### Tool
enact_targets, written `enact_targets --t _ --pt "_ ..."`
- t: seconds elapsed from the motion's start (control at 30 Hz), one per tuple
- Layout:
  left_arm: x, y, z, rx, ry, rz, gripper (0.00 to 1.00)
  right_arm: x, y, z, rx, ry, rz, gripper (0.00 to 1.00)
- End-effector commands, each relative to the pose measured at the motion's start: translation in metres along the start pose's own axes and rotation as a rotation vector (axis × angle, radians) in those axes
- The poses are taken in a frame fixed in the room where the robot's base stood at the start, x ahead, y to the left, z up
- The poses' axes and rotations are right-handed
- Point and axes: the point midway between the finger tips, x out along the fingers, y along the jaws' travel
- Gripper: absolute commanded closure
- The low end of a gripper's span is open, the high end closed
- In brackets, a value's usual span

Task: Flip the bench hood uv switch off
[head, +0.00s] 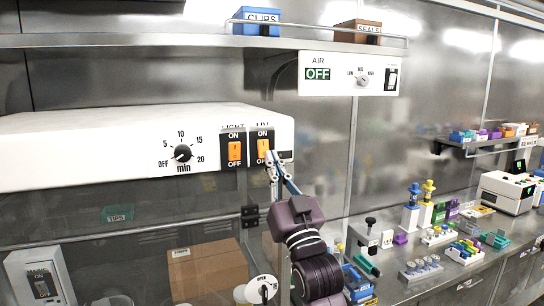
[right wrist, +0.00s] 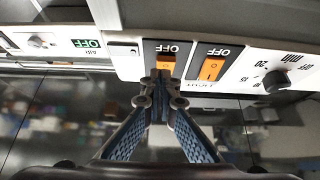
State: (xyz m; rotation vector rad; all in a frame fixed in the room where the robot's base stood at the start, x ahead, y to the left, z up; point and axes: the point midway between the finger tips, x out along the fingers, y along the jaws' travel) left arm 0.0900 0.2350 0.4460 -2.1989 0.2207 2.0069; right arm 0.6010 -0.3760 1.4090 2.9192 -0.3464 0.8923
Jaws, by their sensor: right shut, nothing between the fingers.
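The bench hood's white front panel (head: 95,150) carries two orange rocker switches on black plates marked ON above and OFF below. The UV switch (head: 263,145) is the right one, beside the light switch (head: 234,151). My right gripper (head: 271,160) is shut and empty, its tips at the lower right edge of the UV switch plate. In the right wrist view, upside down, the closed tips (right wrist: 160,80) overlap the plate and hide part of the orange UV rocker (right wrist: 166,62). I cannot tell whether they touch it or which way it is tilted. My left gripper is not in view.
A timer knob (head: 182,153) is left of the switches. An air control box (head: 348,74) hangs at upper right, under a shelf (head: 150,40) with bins. A cardboard box (head: 207,268) stands below the hood. Labware crowds the bench (head: 440,275) at right.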

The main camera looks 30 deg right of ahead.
Motion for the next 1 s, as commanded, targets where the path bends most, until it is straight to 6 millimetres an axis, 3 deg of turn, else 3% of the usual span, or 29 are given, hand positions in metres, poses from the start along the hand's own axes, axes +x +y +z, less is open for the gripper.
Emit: enact_targets --t 0.47,0.8,1.0 --pt "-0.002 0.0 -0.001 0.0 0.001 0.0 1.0 0.004 0.0 0.006 0.001 0.001 0.0 1.0" --pt "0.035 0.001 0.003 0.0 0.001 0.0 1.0 0.007 0.0 0.02 0.001 0.094 0.0 1.0" --pt "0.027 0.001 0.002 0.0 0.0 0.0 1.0 0.01 0.0 0.013 0.001 0.09 0.0 1.0"
